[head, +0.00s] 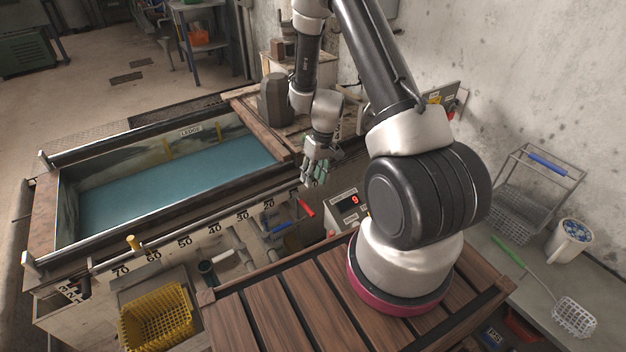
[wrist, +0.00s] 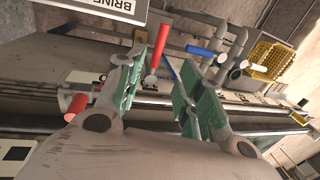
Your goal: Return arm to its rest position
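My gripper (head: 316,174) hangs from my arm near the middle of the head view, above the front edge of the long tank. Its green-padded fingers point down. In the wrist view my gripper (wrist: 158,88) shows its two fingers spread apart with nothing between them. It is open and empty. My arm rises from its base on the slatted wooden deck (head: 265,315), bends over at the top of the picture and comes down to the gripper. The upper bend of the arm is cut off by the picture's top edge.
The tank (head: 200,185) holds blue-green liquid. A red handle (head: 306,208) and a blue handle (head: 281,228) are close below the gripper, beside a display box (head: 348,205). A yellow basket (head: 157,318) is at lower left. A wire rack (head: 535,190) and white bucket (head: 568,240) stand right.

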